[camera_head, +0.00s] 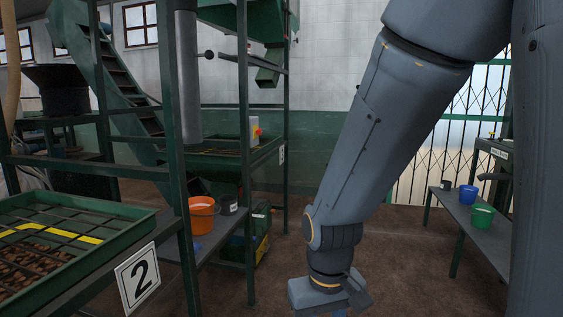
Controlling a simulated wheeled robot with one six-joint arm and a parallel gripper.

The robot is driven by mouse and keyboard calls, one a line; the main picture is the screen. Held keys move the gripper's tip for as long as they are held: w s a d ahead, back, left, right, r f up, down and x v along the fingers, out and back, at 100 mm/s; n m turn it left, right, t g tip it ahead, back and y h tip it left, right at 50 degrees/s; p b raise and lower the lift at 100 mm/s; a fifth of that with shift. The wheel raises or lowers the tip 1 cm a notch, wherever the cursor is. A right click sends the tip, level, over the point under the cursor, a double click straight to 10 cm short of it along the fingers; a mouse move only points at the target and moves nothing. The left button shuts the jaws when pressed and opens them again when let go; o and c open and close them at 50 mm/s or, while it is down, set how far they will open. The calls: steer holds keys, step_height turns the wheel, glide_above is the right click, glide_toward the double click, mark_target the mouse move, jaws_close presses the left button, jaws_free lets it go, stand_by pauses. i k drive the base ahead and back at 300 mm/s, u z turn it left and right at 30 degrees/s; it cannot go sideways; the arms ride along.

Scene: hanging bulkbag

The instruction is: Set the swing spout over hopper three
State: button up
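The near green hopper (130,222) at left has a grid, brown lumps inside and a plate marked 2. A farther green hopper (266,152) stands behind the pipe; its small number plate is too small to read. My gripper (328,296) hangs low at bottom centre, away from the spout; its fingers are not clear.
Green frame posts (246,150) stand between me and the pipe. An orange bucket (202,214) sits on a low shelf. At right, a bench (462,215) holds a blue bucket (468,194) and a green bucket (482,216). The brown floor in the middle is clear.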

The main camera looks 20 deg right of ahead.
mark_target(185, 12)
steer(key=u, duration=0.6)
steer(key=k, duration=0.15)
steer(key=z, duration=2)
steer(key=i, duration=1.4)
steer(key=z, duration=0.45)
steer(key=i, duration=1.45)
steer(key=u, duration=1.4)
steer(key=i, duration=0.95)
steer(key=u, duration=2.7)
